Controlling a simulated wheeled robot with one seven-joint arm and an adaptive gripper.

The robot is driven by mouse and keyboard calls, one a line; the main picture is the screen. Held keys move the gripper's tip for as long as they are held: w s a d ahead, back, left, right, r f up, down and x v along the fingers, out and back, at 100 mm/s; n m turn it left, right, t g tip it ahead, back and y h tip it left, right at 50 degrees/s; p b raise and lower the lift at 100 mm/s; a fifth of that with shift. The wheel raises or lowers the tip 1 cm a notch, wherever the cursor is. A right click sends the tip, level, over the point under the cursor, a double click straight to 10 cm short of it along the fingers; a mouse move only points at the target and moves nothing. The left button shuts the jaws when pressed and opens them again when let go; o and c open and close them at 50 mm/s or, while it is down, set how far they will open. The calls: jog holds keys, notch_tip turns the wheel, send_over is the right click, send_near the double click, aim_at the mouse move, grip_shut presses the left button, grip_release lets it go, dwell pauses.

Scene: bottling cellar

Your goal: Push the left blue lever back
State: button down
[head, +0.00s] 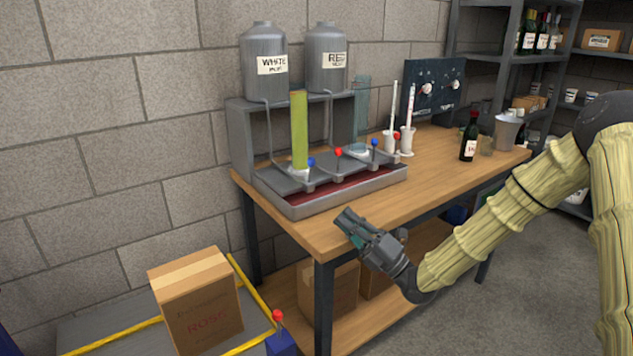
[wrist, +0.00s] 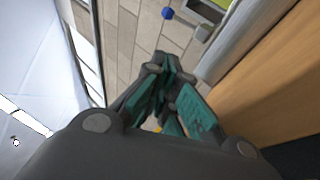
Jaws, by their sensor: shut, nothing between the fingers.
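The left blue lever (head: 311,162) stands at the front of the filling station, beside the glass cylinder of yellow-green liquid (head: 299,130). A red lever (head: 338,153) and the right blue lever (head: 375,143) are further right. My gripper (head: 346,219) is shut and empty, in front of the station near the table's front edge, below and right of the left blue lever and apart from it. In the wrist view my closed fingers (wrist: 165,75) show, with a blue knob (wrist: 167,13) beyond them at the top; I cannot tell which lever it is.
The metal drip tray (head: 325,205) lies along the front of the station on the wooden table (head: 440,168). A second red lever (head: 397,137), white cylinders and a dark bottle (head: 469,137) stand further right. A cardboard box (head: 196,300) sits lower left.

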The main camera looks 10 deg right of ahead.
aim_at(310, 171)
jog(key=shift+w+a+r, duration=0.1)
jog(key=shift+w, duration=0.15)
jog(key=w+d+x, duration=0.1)
jog(key=d+x, duration=0.1)
jog(key=x, duration=1)
jog(key=shift+w+r, duration=0.4)
jog(key=shift+a, duration=0.15)
